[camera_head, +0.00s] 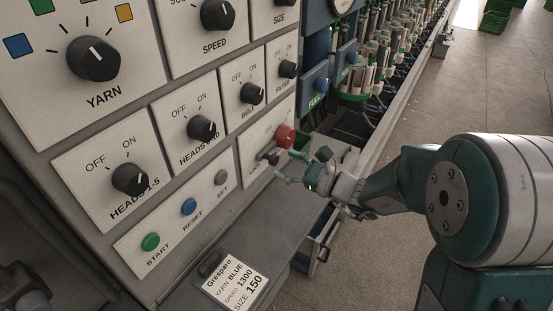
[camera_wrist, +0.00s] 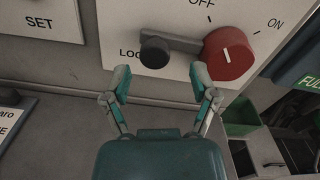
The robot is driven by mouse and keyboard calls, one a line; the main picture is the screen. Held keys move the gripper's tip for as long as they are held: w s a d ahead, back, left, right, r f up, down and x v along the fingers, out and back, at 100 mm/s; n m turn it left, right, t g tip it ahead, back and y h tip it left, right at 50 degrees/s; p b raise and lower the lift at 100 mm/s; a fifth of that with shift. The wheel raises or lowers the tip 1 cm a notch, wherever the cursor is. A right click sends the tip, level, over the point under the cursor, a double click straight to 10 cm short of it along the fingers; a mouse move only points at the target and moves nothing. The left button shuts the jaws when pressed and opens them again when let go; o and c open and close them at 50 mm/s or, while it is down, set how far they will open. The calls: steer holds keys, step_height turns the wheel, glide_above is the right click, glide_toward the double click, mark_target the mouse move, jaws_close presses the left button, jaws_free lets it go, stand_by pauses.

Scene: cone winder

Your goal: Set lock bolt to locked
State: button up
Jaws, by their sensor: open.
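The lock bolt (camera_wrist: 155,53) is a round black knob with a grey bar (camera_wrist: 186,43) reaching right to the red switch (camera_wrist: 228,53) in the wrist view. The knob partly covers a label starting "LOC". The red switch's white mark points up, towards OFF. In the head view the bolt (camera_head: 269,158) sits just below left of the red switch (camera_head: 284,136). My gripper (camera_wrist: 160,80) is open and empty, with its fingertips below the bolt knob, one to each side. In the head view my gripper (camera_head: 304,168) is in front of the panel; contact cannot be told.
A green bin (camera_wrist: 240,115) is at lower right. Open floor (camera_head: 400,110) lies to the right.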

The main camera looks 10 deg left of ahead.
steer(key=v, duration=0.8)
steer(key=shift+d, duration=0.35)
steer(key=shift+s, duration=0.1)
steer(key=s+d+n+g+h, duration=0.1)
steer(key=s+n+g+h, duration=0.55)
steer(key=s+n, duration=0.65)
steer(key=s+d+r+n+t+h, duration=0.2)
steer(key=s+d+n+h, duration=0.1)
steer(key=d+h, duration=0.2)
steer(key=s+d+r+n+t+h, duration=0.2)
steer(key=d+h, duration=0.3)
steer(key=d, duration=0.3)
steer(key=shift+s+d+r+n+t, duration=0.2)
steer(key=shift+s+d+n+t, duration=0.15)
steer(key=shift+s+n+t, duration=0.35)
